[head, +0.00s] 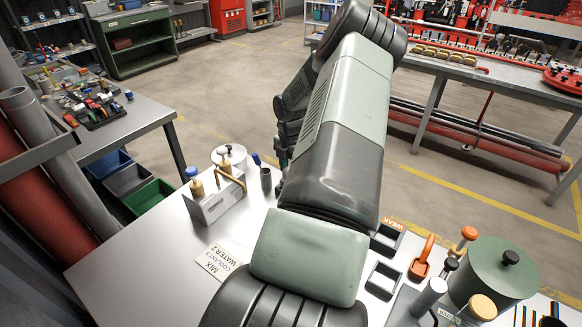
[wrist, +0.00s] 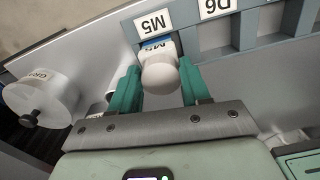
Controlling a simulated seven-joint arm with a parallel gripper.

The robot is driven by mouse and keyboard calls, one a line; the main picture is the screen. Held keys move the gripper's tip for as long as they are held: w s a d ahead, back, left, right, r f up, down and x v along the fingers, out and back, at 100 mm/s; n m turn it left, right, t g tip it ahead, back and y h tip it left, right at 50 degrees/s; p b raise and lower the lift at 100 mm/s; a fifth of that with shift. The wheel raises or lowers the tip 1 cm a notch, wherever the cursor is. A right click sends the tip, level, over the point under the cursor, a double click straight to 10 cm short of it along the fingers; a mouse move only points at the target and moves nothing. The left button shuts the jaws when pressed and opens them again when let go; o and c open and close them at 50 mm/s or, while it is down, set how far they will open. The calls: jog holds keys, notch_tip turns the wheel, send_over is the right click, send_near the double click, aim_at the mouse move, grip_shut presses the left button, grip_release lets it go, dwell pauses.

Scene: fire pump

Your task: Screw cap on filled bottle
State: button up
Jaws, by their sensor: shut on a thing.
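In the wrist view, my gripper (wrist: 160,68) has its two teal fingers on either side of a white, round-ended bottle or cap (wrist: 160,75) and is shut on it. I cannot tell whether the round end and the labelled part are one piece. In the head view my arm covers the middle of the table and hides the gripper and what it holds. No fill level shows.
The rack bears labels M5 (wrist: 152,23) and D6 (wrist: 214,7). A white container with a black knob (wrist: 40,100) is left of my gripper. In the head view, a pump block (head: 215,200), a MIX card (head: 218,262) and a green canister (head: 495,272) stand on the table.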

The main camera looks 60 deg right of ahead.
jog(key=shift+f, duration=0.15)
dwell(0.5)
jog(key=m, duration=0.4)
jog(key=shift+s+m, duration=0.1)
jog(key=shift+m, duration=0.2)
jog(key=m, duration=0.4)
jog(key=shift+a+m, duration=0.1)
jog(key=shift+m, duration=0.2)
jog(key=m, duration=0.4)
jog(key=shift+s+a+m, duration=0.1)
jog(key=shift+m, duration=0.2)
